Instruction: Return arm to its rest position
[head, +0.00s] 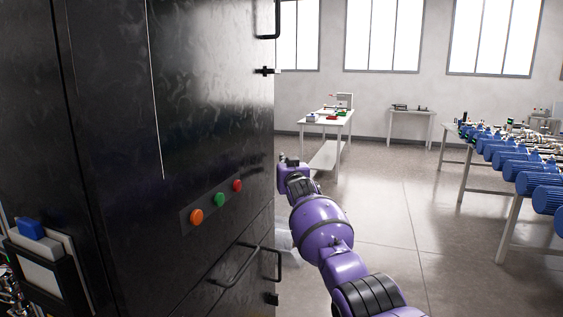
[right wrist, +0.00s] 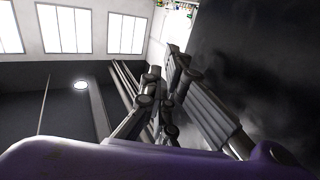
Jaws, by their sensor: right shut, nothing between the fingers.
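My right arm (head: 322,228), purple with black joints, reaches from the lower right of the head view to the right edge of the black cabinet (head: 120,120). Its far end is small and partly cut off by the cabinet edge there, so the fingers are not clear. In the right wrist view my right gripper (right wrist: 178,68) is shut and empty, its dark fingers close together. A dark surface fills the right of that view beside the fingers; I cannot tell whether they touch it. My left gripper is in neither view.
The cabinet front carries orange (head: 196,217), green (head: 219,200) and red (head: 237,185) buttons. A bar handle (head: 240,268) sticks out below them, close to my arm. A table with blue motors (head: 515,165) stands at right. A white workbench (head: 325,122) stands behind. Floor between is clear.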

